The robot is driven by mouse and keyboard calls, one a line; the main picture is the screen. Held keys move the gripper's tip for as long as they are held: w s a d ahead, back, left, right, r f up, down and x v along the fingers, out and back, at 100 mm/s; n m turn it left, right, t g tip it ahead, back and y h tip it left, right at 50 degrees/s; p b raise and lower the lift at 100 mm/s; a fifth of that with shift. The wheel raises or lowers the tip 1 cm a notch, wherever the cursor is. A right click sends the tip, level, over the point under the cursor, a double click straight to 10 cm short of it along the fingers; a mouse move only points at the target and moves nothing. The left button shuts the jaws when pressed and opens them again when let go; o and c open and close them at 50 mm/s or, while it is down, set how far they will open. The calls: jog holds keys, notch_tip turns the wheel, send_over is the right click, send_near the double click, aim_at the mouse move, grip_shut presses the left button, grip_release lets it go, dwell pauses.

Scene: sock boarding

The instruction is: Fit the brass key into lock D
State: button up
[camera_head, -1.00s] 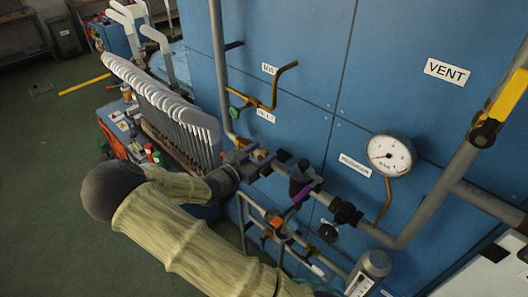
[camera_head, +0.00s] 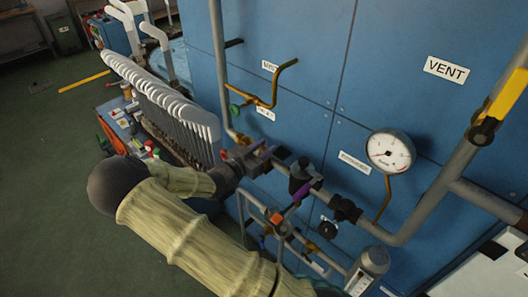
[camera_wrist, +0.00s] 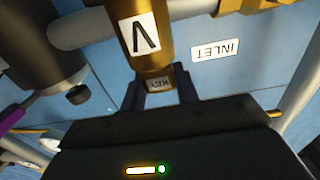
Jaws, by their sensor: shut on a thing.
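In the head view, my gripper (camera_head: 236,168) is at the pipe by the blue panel, and the key is hidden. I cannot make out a letter D.
A grey pipe with valves (camera_head: 300,178) runs right from my gripper. A pressure gauge (camera_head: 390,152) and a bent brass pipe (camera_head: 275,90) are on the blue panel. An "INLET" label (camera_wrist: 215,50) is upside down in the wrist view. A rack of grey-white pieces (camera_head: 160,100) stands left.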

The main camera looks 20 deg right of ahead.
aim_at(263, 147)
jog(key=shift+r, duration=0.5)
notch_tip(263, 147, up, 2)
jog(key=shift+a+r+b, duration=0.1)
jog(key=shift+r+b, duration=0.15)
jog(key=shift+b, duration=0.3)
jog(key=b+v, duration=0.2)
jog(key=v, duration=1.5)
jog(key=shift+s+a, duration=0.2)
jog(key=shift+a, duration=0.2)
jog(key=shift+w+d+f, duration=0.1)
jog(key=w+d+f+n+t+y, duration=0.1)
jog(key=w+f+n+t+y, duration=0.4)
jog(key=f+n+t+y, duration=0.55)
jog(key=s+d+f+n+y, duration=0.1)
jog(key=s+f+y, duration=0.1)
jog(key=f, duration=0.6)
jog(key=s+d+f+n+y+p, duration=0.1)
jog(key=f+y, duration=0.3)
jog(key=f, duration=0.5)
jog(key=shift+s+d+f+n+t+p, duration=0.35)
jog(key=shift+s+d+n, duration=0.2)
jog(key=shift+s+d, duration=0.2)
